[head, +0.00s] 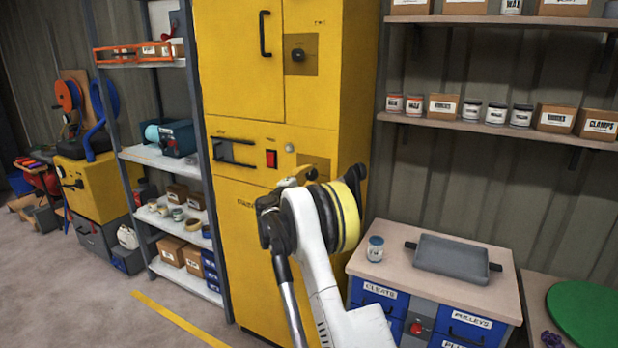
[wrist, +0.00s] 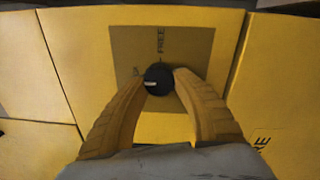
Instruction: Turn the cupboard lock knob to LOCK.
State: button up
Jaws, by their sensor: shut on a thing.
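In the wrist view, a round black knob (wrist: 158,80) sits on a brownish square panel (wrist: 190,45) of a yellow cupboard front. The word FREE stands above the knob; a mark left of it is too small to read. A short pale line on the knob lies toward its left side. My gripper (wrist: 160,84) has its two yellow fingers closed on the knob, one on each side.
A red switch (head: 271,158) is on the middle band. A shelf rack (head: 160,155) stands left. A workbench (head: 400,270) with a grey tray (head: 450,257) stands right.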

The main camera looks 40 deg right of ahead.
jog(key=o, duration=1.2)
jog(key=shift+d, duration=0.1)
jog(key=v, duration=1.2)
